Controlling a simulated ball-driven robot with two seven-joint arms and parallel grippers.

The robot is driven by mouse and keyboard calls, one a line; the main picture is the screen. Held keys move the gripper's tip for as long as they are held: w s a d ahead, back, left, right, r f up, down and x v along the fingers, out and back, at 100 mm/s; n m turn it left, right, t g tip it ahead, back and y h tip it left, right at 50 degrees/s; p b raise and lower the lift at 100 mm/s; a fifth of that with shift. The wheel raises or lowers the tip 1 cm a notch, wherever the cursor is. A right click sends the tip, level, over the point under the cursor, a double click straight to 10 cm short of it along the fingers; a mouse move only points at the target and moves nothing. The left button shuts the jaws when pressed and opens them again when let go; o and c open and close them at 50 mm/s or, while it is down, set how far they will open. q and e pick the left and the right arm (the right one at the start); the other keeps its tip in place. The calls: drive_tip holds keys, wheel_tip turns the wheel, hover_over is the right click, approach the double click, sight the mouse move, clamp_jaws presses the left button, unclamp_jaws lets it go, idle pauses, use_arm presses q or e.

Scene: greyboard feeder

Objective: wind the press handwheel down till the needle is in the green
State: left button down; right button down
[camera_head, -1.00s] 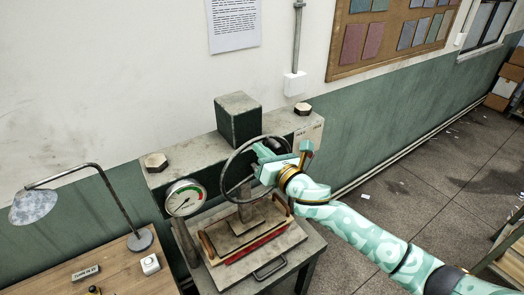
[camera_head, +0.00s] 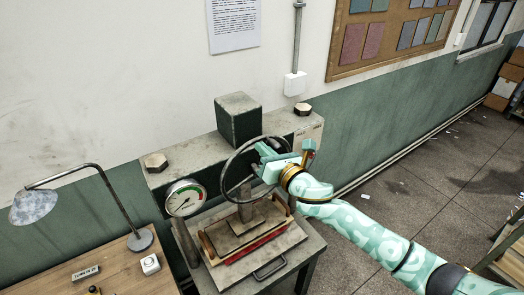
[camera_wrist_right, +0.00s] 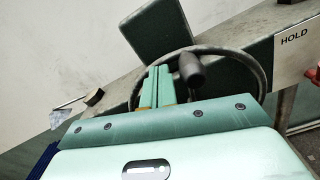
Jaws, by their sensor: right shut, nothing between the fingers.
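The press handwheel (camera_head: 226,172) is a dark ring on the press, above a stacked plate block. It also shows in the right wrist view (camera_wrist_right: 262,84), with its dark handle knob (camera_wrist_right: 191,68). My right gripper (camera_head: 261,160) is at the right part of the wheel, its fingers shut and empty. In the wrist view the closed fingers (camera_wrist_right: 158,86) lie just left of the knob; I cannot tell whether they touch it. The round gauge (camera_head: 185,198) has a white face with a coloured arc; its needle is too small to read surely. My left gripper is out of view.
A green-sided block (camera_head: 238,118) stands on the press's top beam, between two hex nuts. A desk lamp (camera_head: 140,238) stands on the wooden table (camera_head: 125,272) at left. A HOLD sign (camera_wrist_right: 296,41) is at right in the wrist view.

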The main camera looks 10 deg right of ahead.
drive_tip(key=shift+w+d, duration=0.2)
drive_tip(key=shift+d, duration=0.35)
drive_tip(key=shift+w+d, duration=0.3)
drive_tip(key=shift+d, duration=0.55)
drive_tip(key=shift+r, duration=0.1)
drive_tip(key=shift+s+a+r+p, duration=0.1)
drive_tip(key=shift+a+p, duration=0.2)
drive_tip(key=shift+p, duration=0.05)
drive_tip(key=shift+s+a, duration=0.15)
drive_tip(key=shift+s, duration=0.05)
drive_tip(key=p+v, duration=0.1)
drive_tip(key=v, duration=0.7)
drive_tip(key=shift+s, duration=0.4)
